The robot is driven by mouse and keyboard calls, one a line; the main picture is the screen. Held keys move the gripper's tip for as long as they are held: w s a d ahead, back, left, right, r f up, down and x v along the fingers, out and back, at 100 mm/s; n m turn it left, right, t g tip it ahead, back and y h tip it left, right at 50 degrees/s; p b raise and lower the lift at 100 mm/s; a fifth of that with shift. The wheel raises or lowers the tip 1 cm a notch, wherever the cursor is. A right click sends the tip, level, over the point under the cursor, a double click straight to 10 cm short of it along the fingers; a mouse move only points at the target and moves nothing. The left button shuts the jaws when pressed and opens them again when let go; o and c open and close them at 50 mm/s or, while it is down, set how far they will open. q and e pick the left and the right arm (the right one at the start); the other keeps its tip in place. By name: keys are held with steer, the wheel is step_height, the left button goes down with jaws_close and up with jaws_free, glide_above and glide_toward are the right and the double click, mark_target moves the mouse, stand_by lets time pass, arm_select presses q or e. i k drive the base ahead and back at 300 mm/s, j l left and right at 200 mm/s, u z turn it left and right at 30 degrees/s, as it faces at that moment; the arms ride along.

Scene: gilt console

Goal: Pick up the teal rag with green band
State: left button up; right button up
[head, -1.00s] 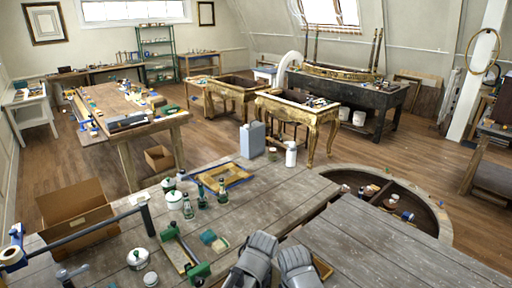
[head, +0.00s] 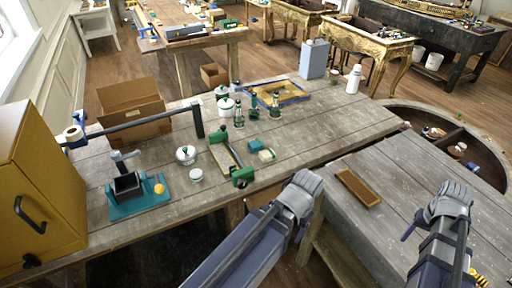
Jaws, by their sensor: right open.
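My right gripper (head: 430,220) is farther right over the lower plank surface, open and empty.
A tan wooden tray (head: 357,188) lies between my grippers. A yellow cabinet (head: 38,190) stands at left. Planks around the tray are clear.

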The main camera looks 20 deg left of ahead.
mark_target(257, 145)
steer(key=i+j, duration=0.1)
steer(key=i, duration=1)
steer(key=u, duration=2)
